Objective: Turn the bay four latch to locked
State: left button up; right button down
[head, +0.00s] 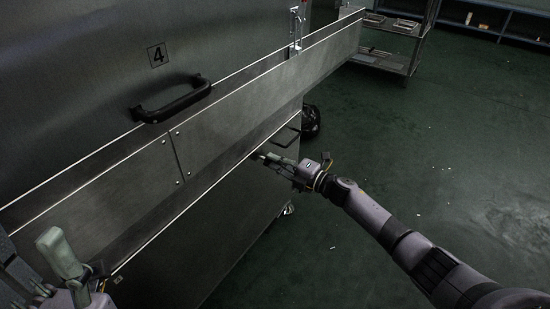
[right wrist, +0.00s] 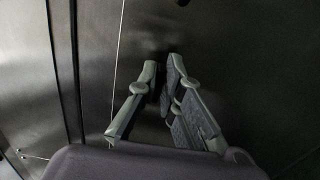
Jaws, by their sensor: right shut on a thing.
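The bay four door (head: 100,70) is a grey metal panel marked with a black 4 (head: 158,55) and has a black bar handle (head: 172,101). My right gripper (head: 264,157) is at the lower panel, below the long metal rail; it also shows in the right wrist view (right wrist: 164,68). Its green fingertips are close together on a small dark part (right wrist: 156,88), which seems to be the bay four latch. The fingers hide most of it, so its angle cannot be told. My left gripper (head: 68,262) is at the lower left, its jaw gap unclear.
The long rail (head: 270,88) runs across the dryer front. A chrome fitting (head: 295,30) stands at its back edge. A metal rack (head: 385,60) with trays stands beyond. A dark round object (head: 310,121) lies beside the dryer. The green floor (head: 460,150) at right is mostly clear.

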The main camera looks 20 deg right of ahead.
dwell(0.6)
jog(key=c, duration=1.7)
grip_release()
jog(key=v, duration=1.2)
jog(key=shift+d, duration=0.1)
